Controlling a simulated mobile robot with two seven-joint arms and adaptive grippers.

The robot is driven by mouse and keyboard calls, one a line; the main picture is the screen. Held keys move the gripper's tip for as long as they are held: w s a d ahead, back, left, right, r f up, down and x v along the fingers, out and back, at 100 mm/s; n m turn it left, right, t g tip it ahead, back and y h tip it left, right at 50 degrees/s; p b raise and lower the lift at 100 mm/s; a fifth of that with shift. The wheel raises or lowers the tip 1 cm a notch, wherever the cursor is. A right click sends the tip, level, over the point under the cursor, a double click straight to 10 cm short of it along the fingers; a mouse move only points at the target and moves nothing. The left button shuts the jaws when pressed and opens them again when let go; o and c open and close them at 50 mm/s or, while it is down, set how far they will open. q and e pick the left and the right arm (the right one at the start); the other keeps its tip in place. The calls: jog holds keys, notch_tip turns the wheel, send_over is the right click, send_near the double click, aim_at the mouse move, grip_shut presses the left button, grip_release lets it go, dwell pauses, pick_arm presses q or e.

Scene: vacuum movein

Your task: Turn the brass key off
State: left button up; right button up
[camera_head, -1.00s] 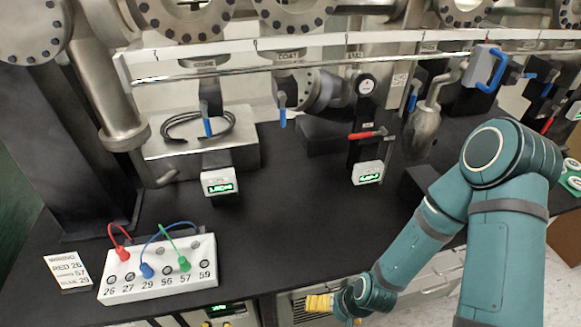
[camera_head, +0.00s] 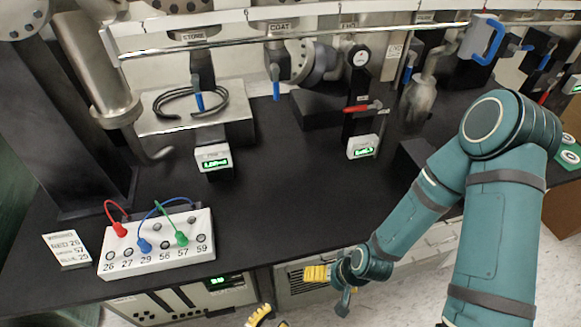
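I cannot make out a brass key for certain. Under the bench front, a pale control panel (camera_head: 163,302) with a green-lit display (camera_head: 226,281) carries small yellow spots (camera_head: 190,312), too small to identify. A yellow fingertip of my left gripper (camera_head: 261,315) shows at the bottom edge, right of that panel; the rest is out of frame. My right arm (camera_head: 410,215) comes in from the right. Its gripper (camera_head: 317,272), with yellow pads, is in front of the bench's lower edge by a vented panel. Neither gripper's opening can be judged, and I see nothing held.
The black bench top (camera_head: 280,205) carries a white socket block (camera_head: 157,244) with red, blue and green leads, a label card (camera_head: 66,249), and two small displays (camera_head: 213,158) (camera_head: 361,147). Pipes and blue-handled valves (camera_head: 199,98) stand behind. The bench middle is clear.

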pick_arm(q)
jog(key=s+d+f+m+g+h, duration=0.3)
jog(key=s+d+m+g, duration=0.35)
jog(key=m+g, duration=0.2)
notch_tip(320, 180, down, 10)
jog(key=s+m+g+y+b, duration=0.1)
jog(key=s+m+g+y, duration=0.1)
jog(key=m+g+y, duration=0.1)
jog(key=shift+s+m+g+y+b, duration=0.3)
jog(key=shift+m+y, duration=0.35)
jog(key=shift+y, duration=0.65)
jog(key=shift+g, duration=0.25)
